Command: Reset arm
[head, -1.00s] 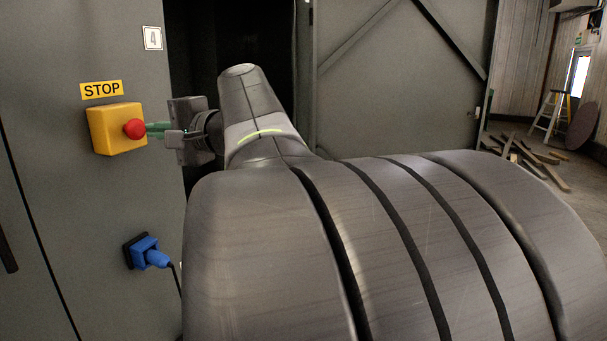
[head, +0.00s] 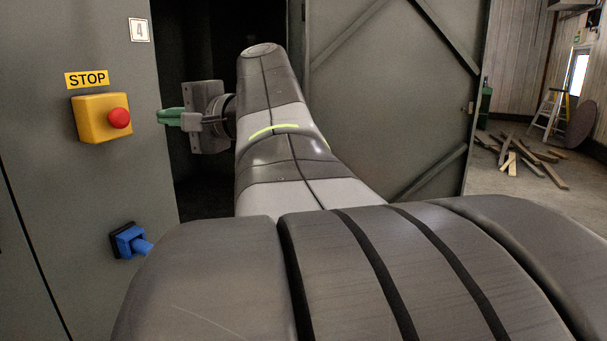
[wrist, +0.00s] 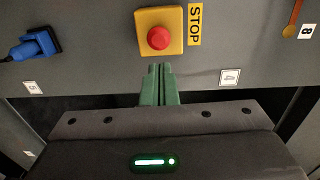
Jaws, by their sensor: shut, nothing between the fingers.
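My gripper (head: 160,116) has green fingers and points left toward the grey enclosure front. It is shut and empty. A yellow box with a red stop button (head: 119,118) is on the enclosure panel under a yellow STOP label (head: 87,79). A gap shows between the fingertips and the red button in the head view. In the wrist view the closed fingers (wrist: 160,70) point at the yellow box, and the red button (wrist: 158,38) lies just beyond their tips.
A blue plug (head: 130,240) sits in a socket below the stop box, partly behind my arm. An open grey door (head: 390,90) stands behind my arm beside a dark opening. Planks (head: 520,155) and a stepladder (head: 547,112) are far right. An orange handle (wrist: 292,20) shows in the wrist view.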

